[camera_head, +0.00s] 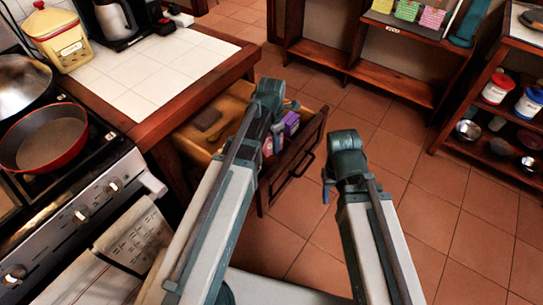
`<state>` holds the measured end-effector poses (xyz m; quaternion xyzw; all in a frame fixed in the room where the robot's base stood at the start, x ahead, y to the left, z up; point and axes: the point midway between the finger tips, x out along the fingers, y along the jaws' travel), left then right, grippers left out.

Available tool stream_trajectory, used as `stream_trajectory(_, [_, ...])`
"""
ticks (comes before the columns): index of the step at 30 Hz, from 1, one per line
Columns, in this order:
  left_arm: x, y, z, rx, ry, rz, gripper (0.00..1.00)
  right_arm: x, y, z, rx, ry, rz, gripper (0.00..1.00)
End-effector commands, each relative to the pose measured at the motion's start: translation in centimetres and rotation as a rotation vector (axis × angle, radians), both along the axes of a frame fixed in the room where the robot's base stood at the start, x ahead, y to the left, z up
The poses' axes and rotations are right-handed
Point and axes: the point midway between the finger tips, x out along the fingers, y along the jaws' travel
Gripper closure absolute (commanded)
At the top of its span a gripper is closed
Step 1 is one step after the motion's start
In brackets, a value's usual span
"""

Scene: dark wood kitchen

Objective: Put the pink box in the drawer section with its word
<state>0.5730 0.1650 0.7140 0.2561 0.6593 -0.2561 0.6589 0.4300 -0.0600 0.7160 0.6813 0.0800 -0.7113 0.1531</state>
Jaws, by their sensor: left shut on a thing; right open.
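The open drawer (226,113) below the counter has a light wooden inside and a dark front. My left gripper (270,128) reaches over the drawer and is shut on a small pink thing (268,147), which seems to be the pink box. My own arm hides most of it and the fingertips. A purple box (291,121) shows in the drawer close to the front panel. A dark brown item (207,119) lies in its left part. No section words are readable. My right gripper (328,186) is open and empty over the floor, right of the drawer.
The counter (155,75) with a yellow canister (58,38) and a kettle (115,18) is at the left. A red pan (43,143) sits on the stove. A shelf (390,84) with coloured packs and a rack (490,130) stand behind right. Tiled floor is free at right.

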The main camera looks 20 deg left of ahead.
Motion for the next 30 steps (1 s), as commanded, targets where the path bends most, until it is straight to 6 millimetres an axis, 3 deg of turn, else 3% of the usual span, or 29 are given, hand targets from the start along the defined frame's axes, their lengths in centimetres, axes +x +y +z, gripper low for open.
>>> stream_trajectory(5, [0.0, 0.0, -0.3, 0.0, 0.0, 0.0, 1.0, 0.0, 0.0, -0.3, 0.0, 0.0, 0.0, 0.5])
stream_trajectory(15, [0.0, 0.0, -3.9, 0.0, 0.0, 0.0, 1.0, 0.0, 0.0, -3.9, 0.0, 0.0, 0.0, 0.5])
stream_trajectory(27, [0.0, 0.0, -4.1, 0.0, 0.0, 0.0, 1.0, 0.0, 0.0, -4.1, 0.0, 0.0, 0.0, 0.5])
stream_trajectory(28, [0.0, 0.0, -4.1, 0.0, 0.0, 0.0, 0.46, 0.0, 0.0, -4.1, 0.0, 0.0, 0.0, 0.5])
stream_trajectory(30, [0.0, 0.0, -3.9, 0.0, 0.0, 0.0, 0.33, 0.0, 0.0, -4.0, 0.0, 0.0, 0.0, 0.5])
